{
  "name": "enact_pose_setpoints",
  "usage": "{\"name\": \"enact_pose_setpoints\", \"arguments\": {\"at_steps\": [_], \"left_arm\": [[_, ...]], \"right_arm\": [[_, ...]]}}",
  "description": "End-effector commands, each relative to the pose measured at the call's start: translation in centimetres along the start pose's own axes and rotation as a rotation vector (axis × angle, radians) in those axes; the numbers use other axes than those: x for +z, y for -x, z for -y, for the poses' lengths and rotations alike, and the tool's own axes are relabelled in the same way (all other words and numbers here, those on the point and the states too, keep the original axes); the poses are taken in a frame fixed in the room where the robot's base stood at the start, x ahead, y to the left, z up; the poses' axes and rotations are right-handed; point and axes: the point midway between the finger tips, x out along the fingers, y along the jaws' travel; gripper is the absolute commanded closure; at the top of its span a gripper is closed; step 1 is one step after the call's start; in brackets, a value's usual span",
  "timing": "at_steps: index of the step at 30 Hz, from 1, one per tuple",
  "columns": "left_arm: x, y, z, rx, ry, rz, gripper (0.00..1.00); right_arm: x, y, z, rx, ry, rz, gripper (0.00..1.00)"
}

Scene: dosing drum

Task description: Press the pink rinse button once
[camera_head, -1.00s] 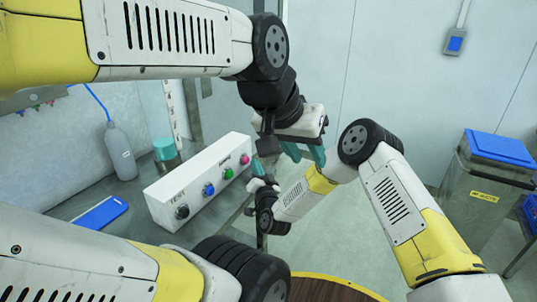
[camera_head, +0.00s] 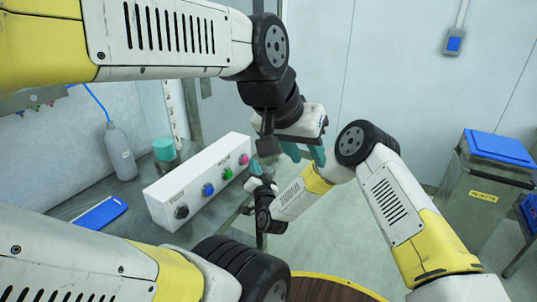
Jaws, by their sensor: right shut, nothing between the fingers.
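The pink button (camera_head: 244,159) is the far-right button on the front of a white control box (camera_head: 170,187). My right gripper (camera_head: 256,168) is shut and empty. Its teal fingertips are just right of and below the pink button; I cannot tell whether they touch it. My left gripper (camera_head: 305,153) is open and empty, with its two teal fingers apart. It hangs to the right of the box, above and right of the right gripper.
Green (camera_head: 227,173), blue (camera_head: 208,189) and black (camera_head: 181,211) controls sit on the same box. A grey bottle (camera_head: 120,150), teal jar (camera_head: 165,150) and blue tablet-like item (camera_head: 100,212) are on the bench. A blue-lidded bin (camera_head: 485,190) stands right.

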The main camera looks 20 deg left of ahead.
Motion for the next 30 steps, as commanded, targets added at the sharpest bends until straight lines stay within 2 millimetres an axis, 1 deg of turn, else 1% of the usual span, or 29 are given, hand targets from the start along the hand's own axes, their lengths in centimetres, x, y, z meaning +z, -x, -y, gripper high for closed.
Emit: {"name": "enact_pose_setpoints", "arguments": {"at_steps": [1,9,30], "left_arm": [[0.00,0.00,0.00,0.000,0.000,0.000,0.64],[0.00,0.00,0.00,0.000,0.000,0.000,0.64],[0.00,0.00,0.00,0.000,0.000,0.000,0.64]], "right_arm": [[0.08,-0.30,0.56,-0.006,-0.003,-0.004,1.00],[0.33,-0.55,0.98,-0.008,-0.005,-0.003,1.00],[0.87,-1.00,1.33,-0.006,-0.003,0.000,1.00]]}}
